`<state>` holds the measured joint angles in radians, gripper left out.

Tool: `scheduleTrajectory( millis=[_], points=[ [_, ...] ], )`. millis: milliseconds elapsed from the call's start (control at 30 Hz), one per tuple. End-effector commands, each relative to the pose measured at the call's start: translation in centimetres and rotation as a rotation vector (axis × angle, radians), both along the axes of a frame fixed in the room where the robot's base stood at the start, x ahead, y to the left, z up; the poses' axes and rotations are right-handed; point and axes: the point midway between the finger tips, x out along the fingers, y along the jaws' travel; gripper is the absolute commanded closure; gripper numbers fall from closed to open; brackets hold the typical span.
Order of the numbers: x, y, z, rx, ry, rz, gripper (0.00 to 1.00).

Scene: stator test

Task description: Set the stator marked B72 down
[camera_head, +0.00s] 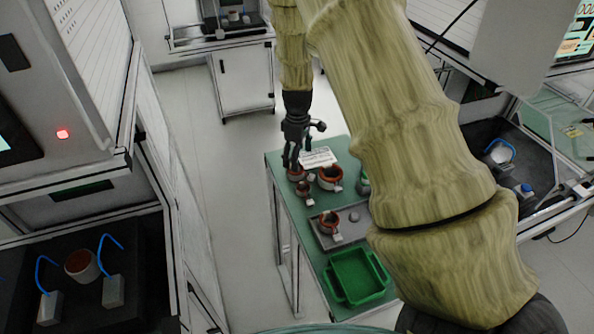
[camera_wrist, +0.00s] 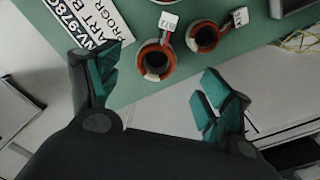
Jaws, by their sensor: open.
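In the wrist view, an orange-brown and grey stator (camera_wrist: 156,60) stands on the green table (camera_wrist: 135,18) near its edge. Its white tag (camera_wrist: 168,22) appears to read B72. My gripper (camera_wrist: 160,88) is open and empty, its teal fingertips spread on either side of this stator and apart from it. A second stator (camera_wrist: 203,37) with its own tag (camera_wrist: 240,16) stands close by on the right. In the head view, my gripper (camera_head: 294,160) points down just above a stator (camera_head: 296,174) at the table's left edge, partly hidden by the fingers.
In the head view, other stators (camera_head: 330,177) stand close by. A grey plate (camera_head: 352,238) bears another stator (camera_head: 330,226), with a green bin (camera_head: 335,286) in front. A white printed sign (camera_head: 318,157) lies behind. Benches with equipment flank the aisle.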

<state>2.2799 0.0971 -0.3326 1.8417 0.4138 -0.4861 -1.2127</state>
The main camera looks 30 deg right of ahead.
Motion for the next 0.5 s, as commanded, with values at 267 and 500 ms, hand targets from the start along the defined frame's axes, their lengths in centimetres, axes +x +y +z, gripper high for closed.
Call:
scheduleTrajectory(
  millis=[267, 500],
  points=[
    [0.1, 0.0, -0.8, 0.0, 0.0, -0.001, 0.21],
    [0.4, -0.1, -2.6, 0.0, 0.001, 0.0, 0.21]
  ],
)
